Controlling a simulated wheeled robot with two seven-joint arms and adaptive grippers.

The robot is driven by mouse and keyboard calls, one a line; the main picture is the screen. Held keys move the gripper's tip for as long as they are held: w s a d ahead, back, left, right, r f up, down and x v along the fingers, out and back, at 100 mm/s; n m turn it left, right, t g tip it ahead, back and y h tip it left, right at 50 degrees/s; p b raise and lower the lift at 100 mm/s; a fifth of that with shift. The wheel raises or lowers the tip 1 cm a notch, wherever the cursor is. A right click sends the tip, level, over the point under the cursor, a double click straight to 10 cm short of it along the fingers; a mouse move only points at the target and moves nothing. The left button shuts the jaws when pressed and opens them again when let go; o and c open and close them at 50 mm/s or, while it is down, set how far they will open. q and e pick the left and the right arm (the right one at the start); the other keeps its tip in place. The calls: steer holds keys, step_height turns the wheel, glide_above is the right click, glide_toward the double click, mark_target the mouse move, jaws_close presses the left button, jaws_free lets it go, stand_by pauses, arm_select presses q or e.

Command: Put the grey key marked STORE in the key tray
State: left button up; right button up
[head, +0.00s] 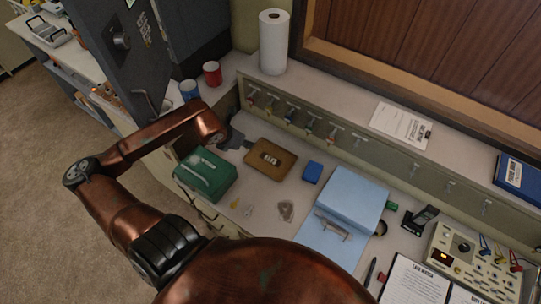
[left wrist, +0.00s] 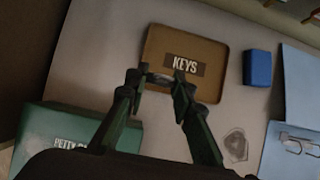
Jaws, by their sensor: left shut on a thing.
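The key tray (head: 286,168) is a shallow brown tray with a dark KEYS label, lying on the counter. It also shows in the left wrist view (left wrist: 215,90), with no key visible lying in it. My left gripper (head: 247,144) is at the tray's left edge in the head view. In the left wrist view my left gripper (left wrist: 158,80) is over the tray's near-left edge, its fingertips closed on a small greyish piece, likely the grey key (left wrist: 160,79). Its STORE marking cannot be read, and its height above the tray is unclear. My right gripper is out of view.
A green petty cash box (head: 205,175) stands just left of the tray. A blue block (head: 312,172) and a light blue box (head: 352,198) are to the right. Several keys hang on a hook rail (head: 310,125) behind. Some counter in front of the tray is clear.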

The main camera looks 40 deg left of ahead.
arm_select(q)
steer(key=w+d+f, duration=0.3)
steer(key=w+f, duration=0.1)
steer(key=f, duration=0.1)
steer(key=w+d+f+b, duration=0.1)
steer(key=w+d+f, duration=0.1)
steer(key=w, duration=0.1)
steer(key=shift+w+d+f, duration=0.1)
steer(key=shift+d+f, duration=0.2)
steer(key=f, duration=0.3)
steer(key=shift+w+d+f, duration=0.1)
steer(key=shift+w+f, duration=0.1)
steer(key=shift+f, duration=0.15)
steer(key=o, duration=1)
